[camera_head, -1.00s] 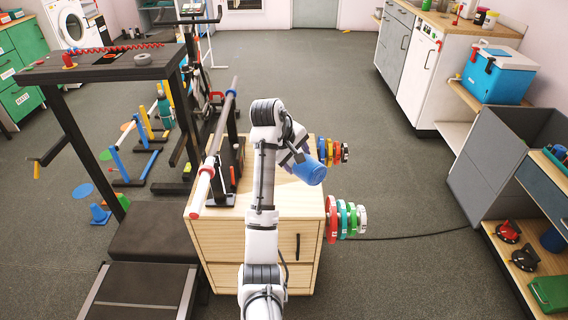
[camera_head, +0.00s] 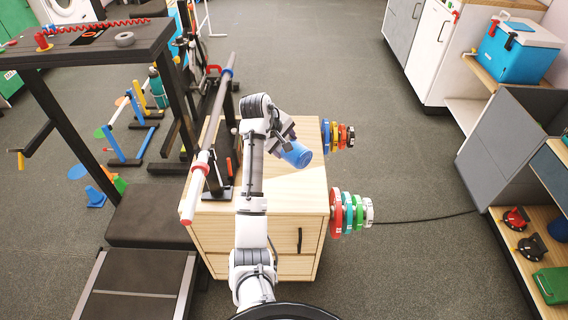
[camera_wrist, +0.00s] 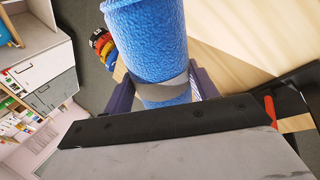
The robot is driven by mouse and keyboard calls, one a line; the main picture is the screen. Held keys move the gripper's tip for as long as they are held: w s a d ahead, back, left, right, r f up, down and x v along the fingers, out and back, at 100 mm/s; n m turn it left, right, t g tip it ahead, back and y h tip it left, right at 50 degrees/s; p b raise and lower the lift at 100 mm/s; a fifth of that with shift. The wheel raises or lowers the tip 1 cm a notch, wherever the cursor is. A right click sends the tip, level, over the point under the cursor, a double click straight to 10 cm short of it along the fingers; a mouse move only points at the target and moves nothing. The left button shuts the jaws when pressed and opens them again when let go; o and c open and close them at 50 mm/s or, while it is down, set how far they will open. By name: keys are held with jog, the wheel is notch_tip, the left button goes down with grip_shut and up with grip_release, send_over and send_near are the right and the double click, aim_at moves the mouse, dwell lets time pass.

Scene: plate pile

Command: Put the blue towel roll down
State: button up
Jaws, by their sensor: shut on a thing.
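The blue towel roll (camera_head: 297,154) is held by my gripper (camera_head: 282,144) over the right part of the wooden cabinet top (camera_head: 285,190). In the wrist view the blue towel roll (camera_wrist: 148,40) fills the upper middle, with a grey band around it. My gripper (camera_wrist: 160,88) has a dark finger on each side of the roll and is shut on it. In the head view the roll looks tilted. I cannot tell whether its lower end touches the wood.
Colored weight plates hang on the cabinet's right side, a small set (camera_head: 338,136) and a larger set (camera_head: 350,212). A barbell (camera_head: 212,125) on a black stand takes up the cabinet's left side. The front right of the top is bare.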

notch_tip(320, 180, down, 10)
jog(key=shift+f+p, duration=0.1)
jog(key=shift+p, duration=0.3)
jog(key=o, duration=1.1)
jog(key=b+v, duration=0.1)
jog(key=v, duration=1.1)
jog(key=shift+s, duration=0.1)
